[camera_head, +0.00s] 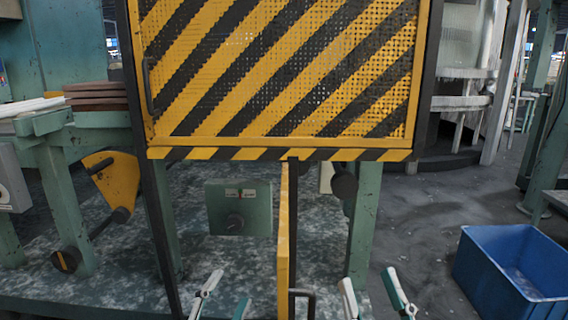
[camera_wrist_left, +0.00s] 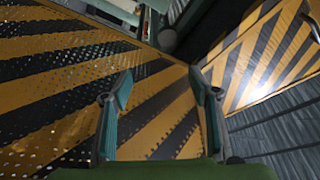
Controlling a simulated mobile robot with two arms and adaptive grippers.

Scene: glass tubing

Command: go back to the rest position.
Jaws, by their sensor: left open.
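My left gripper (camera_head: 228,290) is at the bottom edge of the head view, left of the yellow post. Its fingers are apart with nothing between them. In the left wrist view the left gripper (camera_wrist_left: 160,82) is open and empty, with yellow-and-black striped panels behind it. My right gripper (camera_head: 368,280) is at the bottom edge, right of the post. Its two fingers stand apart and I see nothing held between them. Most of both arms is out of view.
A striped mesh guard (camera_head: 290,70) fills the upper middle, with a yellow edge-on panel (camera_head: 284,240) below it. A green control box (camera_head: 238,208) sits behind. A blue bin (camera_head: 515,275) stands on the floor at right. Open floor (camera_head: 430,220) lies left of the bin.

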